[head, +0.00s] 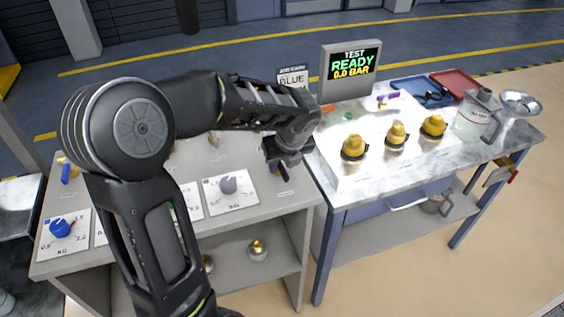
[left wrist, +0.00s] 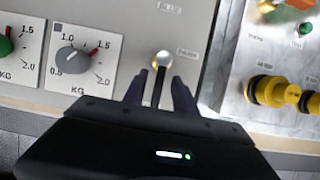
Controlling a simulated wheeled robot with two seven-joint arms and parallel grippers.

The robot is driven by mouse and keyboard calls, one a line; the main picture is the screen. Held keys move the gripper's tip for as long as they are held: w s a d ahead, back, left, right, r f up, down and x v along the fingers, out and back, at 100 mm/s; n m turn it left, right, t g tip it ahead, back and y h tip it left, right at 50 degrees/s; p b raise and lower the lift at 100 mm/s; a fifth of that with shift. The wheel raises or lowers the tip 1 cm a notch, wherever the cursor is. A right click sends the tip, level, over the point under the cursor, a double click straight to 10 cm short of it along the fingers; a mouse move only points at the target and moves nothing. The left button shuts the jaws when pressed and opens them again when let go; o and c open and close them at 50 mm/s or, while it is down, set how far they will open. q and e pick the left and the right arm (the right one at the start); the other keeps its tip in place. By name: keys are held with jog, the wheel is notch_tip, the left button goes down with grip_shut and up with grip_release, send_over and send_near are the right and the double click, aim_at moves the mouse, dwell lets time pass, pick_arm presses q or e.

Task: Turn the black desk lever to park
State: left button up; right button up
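My left gripper (head: 283,172) points down at the right end of the grey desk, and my arm hides part of the desk. In the left wrist view the gripper's two dark fingers (left wrist: 159,84) stand apart. Between them is the desk lever, with a shiny pale ball knob (left wrist: 163,59) and a dark stem (left wrist: 157,88). I see a gap on each side of the stem. Small labels lie above the knob (left wrist: 170,8) and to its right (left wrist: 187,52), too blurred to read. The lever is mostly hidden by the gripper in the head view. My right gripper is not in view.
A grey dial (head: 228,184) and a blue dial (head: 60,228) sit on the desk (head: 255,212). The workbench to the right holds several yellow-capped fittings (head: 397,135), a clear jug (head: 474,115) and a funnel (head: 520,103). A screen (head: 351,70) reads TEST READY 0.0 BAR.

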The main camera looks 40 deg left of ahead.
pick_arm(q)
jog(key=shift+f, duration=0.1)
jog(key=shift+c, duration=0.4)
grip_shut()
dwell(1.0)
